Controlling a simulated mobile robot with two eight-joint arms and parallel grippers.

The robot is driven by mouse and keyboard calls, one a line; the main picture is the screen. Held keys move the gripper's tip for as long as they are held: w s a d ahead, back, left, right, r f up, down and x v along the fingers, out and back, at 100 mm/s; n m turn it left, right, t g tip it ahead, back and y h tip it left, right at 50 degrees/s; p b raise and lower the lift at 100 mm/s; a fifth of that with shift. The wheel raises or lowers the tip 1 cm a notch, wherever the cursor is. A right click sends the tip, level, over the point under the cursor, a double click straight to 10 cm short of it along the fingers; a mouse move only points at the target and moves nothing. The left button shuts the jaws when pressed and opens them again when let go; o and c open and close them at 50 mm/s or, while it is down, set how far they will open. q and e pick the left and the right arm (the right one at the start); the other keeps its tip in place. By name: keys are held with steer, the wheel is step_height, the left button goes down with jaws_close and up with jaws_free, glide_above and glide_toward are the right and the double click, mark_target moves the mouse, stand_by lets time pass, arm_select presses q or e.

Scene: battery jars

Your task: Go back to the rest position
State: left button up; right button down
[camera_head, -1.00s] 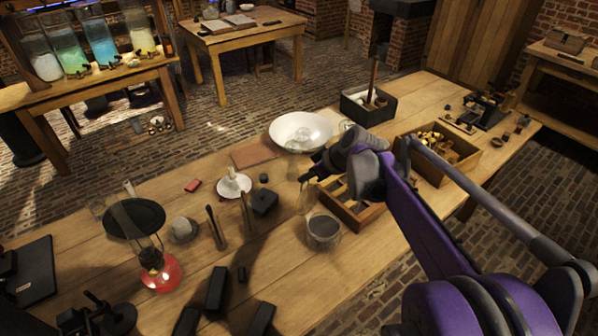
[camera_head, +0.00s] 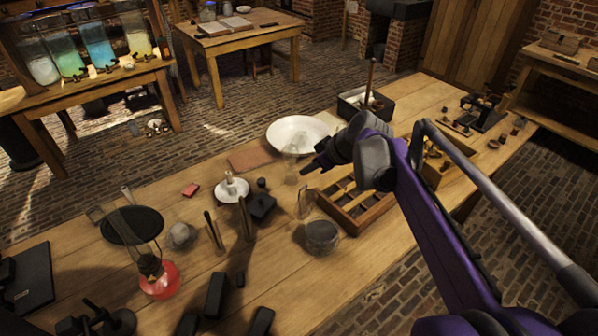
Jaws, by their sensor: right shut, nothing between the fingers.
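My right arm (camera_head: 425,205) is purple and grey and comes in from the lower right. My right gripper (camera_head: 310,168) is dark, shut and empty, with its tip pointing left. It is held above the table, between the white bowl (camera_head: 290,132) and the wooden compartment tray (camera_head: 375,216) in the picture. The arm hides part of the second wooden box. My left gripper is not in view.
On the wooden table (camera_head: 160,205) stand a glass jar (camera_head: 322,236), a red lamp (camera_head: 160,281), a small white dish (camera_head: 230,190), a dark tool box (camera_head: 352,105) and several black blocks. A bench with coloured liquid jars (camera_head: 98,45) stands behind left.

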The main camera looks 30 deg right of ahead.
steer(key=shift+v, duration=1.15)
steer(key=shift+d, duration=0.15)
steer(key=s+a+f+m+g+h, duration=0.2)
steer(key=s+a+f+m, duration=0.1)
steer(key=s+a+f, duration=1.2)
steer(key=s+a, duration=0.2)
steer(key=s, duration=0.2)
steer(key=shift+a+f+m, duration=0.3)
steer(key=shift+f, duration=0.05)
